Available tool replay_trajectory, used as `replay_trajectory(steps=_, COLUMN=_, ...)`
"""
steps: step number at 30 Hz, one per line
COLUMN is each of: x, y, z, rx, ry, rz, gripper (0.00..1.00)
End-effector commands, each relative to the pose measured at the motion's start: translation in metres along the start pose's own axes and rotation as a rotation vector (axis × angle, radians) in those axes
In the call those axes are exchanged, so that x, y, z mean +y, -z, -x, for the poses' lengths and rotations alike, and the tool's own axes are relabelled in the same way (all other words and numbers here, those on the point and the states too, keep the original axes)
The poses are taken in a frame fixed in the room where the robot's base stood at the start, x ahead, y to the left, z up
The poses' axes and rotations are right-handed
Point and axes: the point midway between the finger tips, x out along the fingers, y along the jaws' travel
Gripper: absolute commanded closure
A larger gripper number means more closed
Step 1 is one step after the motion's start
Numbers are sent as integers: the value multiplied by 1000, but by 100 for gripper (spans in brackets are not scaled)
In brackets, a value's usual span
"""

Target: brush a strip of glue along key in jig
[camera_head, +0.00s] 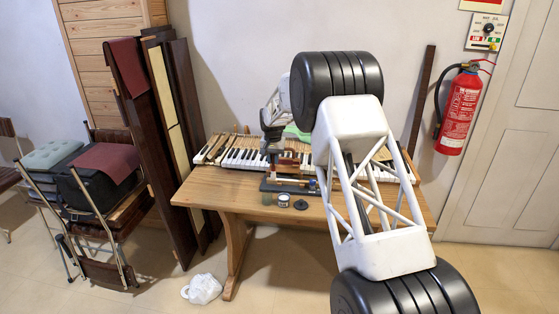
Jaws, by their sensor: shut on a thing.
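My gripper (272,146) is small and dark, hanging over the middle of the table, in front of the keyboard. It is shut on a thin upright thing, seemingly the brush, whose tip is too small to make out. Below it stands a dark grey jig (290,187) near the front of the table. The key in the jig is hard to make out, and any glue on it cannot be seen. A small open jar (284,200), seemingly the glue, stands in front of the jig. A dark round lid (301,204) lies to its right.
A piano keyboard (240,155) lies along the back of the wooden table (205,188), partly hidden by my arm. The table's left front is clear. Stacked chairs (100,205) and leaning boards (150,120) stand left. A fire extinguisher (460,110) hangs right.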

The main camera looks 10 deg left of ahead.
Motion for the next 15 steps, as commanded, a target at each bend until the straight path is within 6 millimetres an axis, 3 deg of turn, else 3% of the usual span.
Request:
replay_trajectory(steps=9, x=-29, y=0, z=0, rx=-1, ry=0, rz=0, gripper=100)
replay_trajectory(steps=15, x=-27, y=0, z=27, rx=-1, ry=0, rz=-1, gripper=100)
